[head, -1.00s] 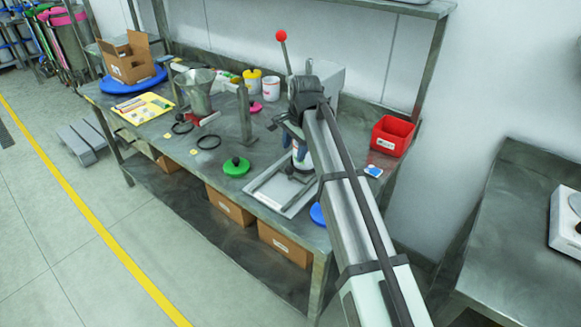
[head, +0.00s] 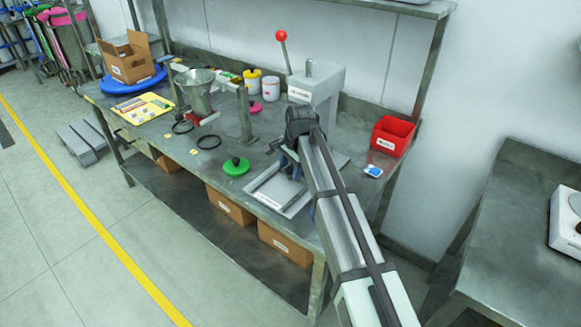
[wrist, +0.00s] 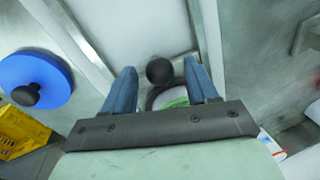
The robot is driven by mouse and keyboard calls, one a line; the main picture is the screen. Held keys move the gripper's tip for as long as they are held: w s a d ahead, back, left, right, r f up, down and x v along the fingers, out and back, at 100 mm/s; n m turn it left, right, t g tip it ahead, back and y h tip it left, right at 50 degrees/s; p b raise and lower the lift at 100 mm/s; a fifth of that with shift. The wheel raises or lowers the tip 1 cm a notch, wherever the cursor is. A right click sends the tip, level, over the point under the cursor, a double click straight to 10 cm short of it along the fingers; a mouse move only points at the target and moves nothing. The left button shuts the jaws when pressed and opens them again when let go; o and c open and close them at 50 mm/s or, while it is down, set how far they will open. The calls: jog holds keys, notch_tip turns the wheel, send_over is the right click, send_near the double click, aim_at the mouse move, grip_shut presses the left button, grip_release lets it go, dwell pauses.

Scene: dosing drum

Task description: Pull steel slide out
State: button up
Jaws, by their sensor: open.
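A shallow steel tray-like piece (head: 268,197) with raised rails lies near the bench's front edge; I take it to be the slide's bed, but cannot clearly make out the slide. In the wrist view a pale panel (wrist: 125,28) runs between metal rails. A round black knob (wrist: 160,70) stands between my fingertips, with a gap on each side. My gripper (wrist: 168,80) is open, its blue fingers either side of the knob. It also shows in the head view (head: 291,164), low over the tray. A round rim with green inside (wrist: 172,99) is partly hidden behind the gripper.
A grey box-shaped machine (head: 318,87) stands behind my gripper, near a red-ball lever (head: 283,58). A green knobbed disc (head: 236,167) lies left of the tray, a red bin (head: 391,136) to the right. A blue knobbed lid (wrist: 36,82) is left in the wrist view.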

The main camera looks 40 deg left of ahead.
grip_shut()
dwell(0.3)
jog(key=s, duration=1.4)
jog(key=shift+c, duration=1.3)
grip_release()
jog(key=shift+s, duration=0.1)
jog(key=shift+o, duration=1.3)
notch_tip(320, 180, up, 14)
jog(key=d, duration=0.2)
jog(key=shift+s+d+f, duration=0.15)
jog(key=shift+d+f, duration=0.05)
jog(key=shift+d, duration=0.1)
